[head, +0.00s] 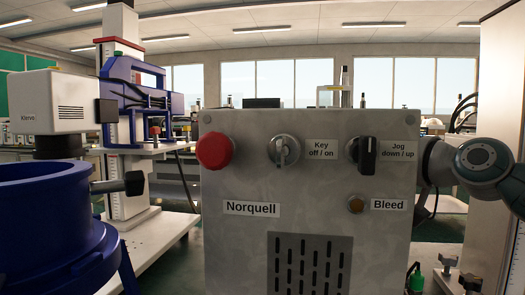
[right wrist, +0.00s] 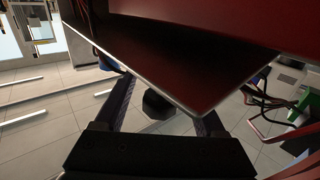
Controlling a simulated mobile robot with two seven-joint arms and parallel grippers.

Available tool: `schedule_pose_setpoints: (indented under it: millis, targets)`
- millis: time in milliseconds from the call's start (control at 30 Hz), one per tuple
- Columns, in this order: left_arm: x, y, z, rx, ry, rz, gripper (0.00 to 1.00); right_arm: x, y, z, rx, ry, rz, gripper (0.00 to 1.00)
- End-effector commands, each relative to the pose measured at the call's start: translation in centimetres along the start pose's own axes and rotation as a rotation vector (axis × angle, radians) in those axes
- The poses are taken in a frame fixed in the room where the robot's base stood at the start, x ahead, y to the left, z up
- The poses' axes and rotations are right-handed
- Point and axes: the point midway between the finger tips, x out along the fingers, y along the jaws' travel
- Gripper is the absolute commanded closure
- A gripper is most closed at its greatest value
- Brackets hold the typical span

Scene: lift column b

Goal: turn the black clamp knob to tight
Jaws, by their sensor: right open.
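A black block-shaped knob (head: 135,183) on a short grey shaft shows at the white column (head: 127,195) in the left of the head view. I cannot tell whether it is the clamp knob, and no tight mark is readable on it. In the right wrist view my right gripper (right wrist: 158,98) is open. A dark rounded thing (right wrist: 157,103) shows between its fingers, partly hidden by a large dark red panel (right wrist: 185,55). I cannot tell if it is the knob or if the fingers touch it. My left gripper is in neither view.
A grey control box (head: 310,230) fills the middle of the head view, with a red button (head: 214,150), a key switch (head: 284,150) and a black jog switch (head: 363,155). A blue ring-shaped body (head: 50,235) stands at left. My right arm shows behind the box at right.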

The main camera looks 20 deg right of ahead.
Motion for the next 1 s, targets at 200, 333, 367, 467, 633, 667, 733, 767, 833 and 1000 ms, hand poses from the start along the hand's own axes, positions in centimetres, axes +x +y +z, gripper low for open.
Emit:
schedule_pose_setpoints:
  millis: [200, 333, 367, 467, 633, 667, 733, 767, 833, 1000]
  targets:
    - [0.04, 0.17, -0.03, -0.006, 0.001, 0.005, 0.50, 0.43, -0.06, 0.01, -0.001, -0.001, -0.001, 0.28]
    - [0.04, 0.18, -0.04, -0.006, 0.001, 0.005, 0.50, 0.40, -0.05, 0.00, 0.000, -0.001, -0.001, 0.28]
    - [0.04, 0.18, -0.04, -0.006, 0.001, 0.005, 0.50, 0.40, -0.05, 0.00, 0.000, -0.001, -0.001, 0.30]
    - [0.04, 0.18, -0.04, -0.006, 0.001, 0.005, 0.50, 0.39, -0.04, 0.00, 0.000, -0.001, -0.001, 0.42]
    - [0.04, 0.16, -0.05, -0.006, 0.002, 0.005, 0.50, 0.38, -0.03, -0.01, 0.000, -0.001, -0.001, 0.61]
    - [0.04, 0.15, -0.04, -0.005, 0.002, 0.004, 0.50, 0.38, -0.03, -0.01, 0.000, -0.001, -0.001, 0.64]
    - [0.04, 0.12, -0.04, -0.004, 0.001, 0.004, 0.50, 0.38, -0.03, -0.01, -0.001, -0.001, -0.001, 0.72]
    - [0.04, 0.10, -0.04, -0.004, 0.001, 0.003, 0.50, 0.38, -0.03, -0.01, 0.000, -0.001, -0.001, 0.75]
    - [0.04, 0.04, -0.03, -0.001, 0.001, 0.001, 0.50, 0.38, -0.03, -0.01, 0.000, -0.001, -0.001, 0.83]
    - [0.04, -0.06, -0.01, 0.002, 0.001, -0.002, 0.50, 0.37, -0.02, -0.01, 0.000, -0.001, -0.001, 1.00]
